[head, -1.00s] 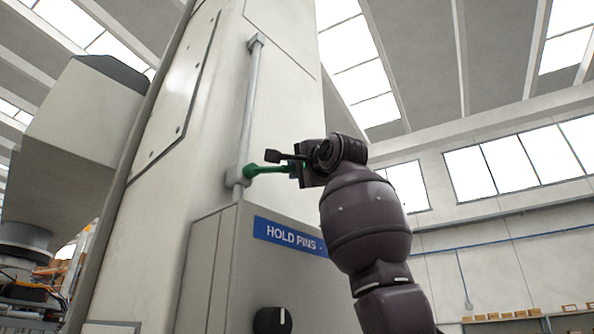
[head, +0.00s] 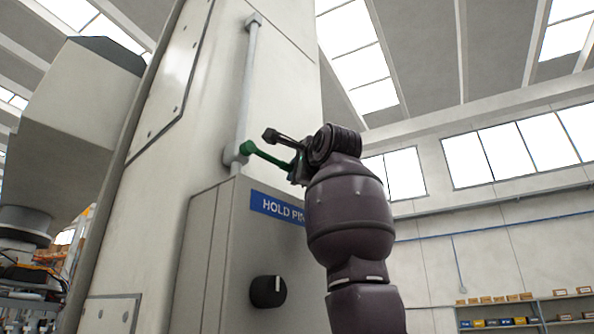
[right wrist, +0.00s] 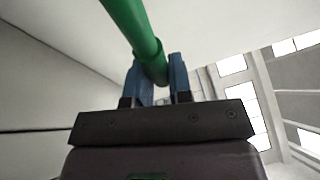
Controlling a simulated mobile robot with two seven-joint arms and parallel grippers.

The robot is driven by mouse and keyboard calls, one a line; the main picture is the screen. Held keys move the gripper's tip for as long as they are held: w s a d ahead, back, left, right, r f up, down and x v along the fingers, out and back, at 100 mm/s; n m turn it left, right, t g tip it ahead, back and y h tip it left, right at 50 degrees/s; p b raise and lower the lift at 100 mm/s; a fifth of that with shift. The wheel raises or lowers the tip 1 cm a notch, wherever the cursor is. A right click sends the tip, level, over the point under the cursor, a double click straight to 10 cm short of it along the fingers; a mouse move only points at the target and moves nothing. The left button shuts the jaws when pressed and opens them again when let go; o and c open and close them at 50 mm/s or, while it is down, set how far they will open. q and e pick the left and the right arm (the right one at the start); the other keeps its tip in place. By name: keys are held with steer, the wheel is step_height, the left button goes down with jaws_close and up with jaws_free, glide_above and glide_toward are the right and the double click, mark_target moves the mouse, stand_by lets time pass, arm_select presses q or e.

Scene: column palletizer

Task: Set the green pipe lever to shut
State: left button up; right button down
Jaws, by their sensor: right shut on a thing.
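The green pipe lever (head: 265,154) is mounted on a valve at the lower end of a grey vertical pipe (head: 246,90) on the white column. In the head view it points right and slopes down from its pivot. My right gripper (head: 294,165) is at the lever's free end. In the right wrist view the lever (right wrist: 132,28) runs down between the two blue fingers of my right gripper (right wrist: 160,80), which are shut on it. My left gripper is not in view.
A grey control box with a blue sign (head: 277,207) and a black knob (head: 268,291) stands just below the lever. The white column wall (head: 165,190) is close behind. Shelves with boxes (head: 525,312) are far off at the right.

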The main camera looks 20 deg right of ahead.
steer(key=shift+f, duration=0.15)
steer(key=c, duration=1)
jaws_free()
steer(key=shift+c, duration=0.2)
steer(key=shift+s, duration=0.1)
steer(key=shift+s+d, duration=0.1)
steer(key=shift+s, duration=0.15)
steer(key=b+v, duration=0.2)
steer(key=v, duration=0.8)
steer(key=shift+b, duration=0.3)
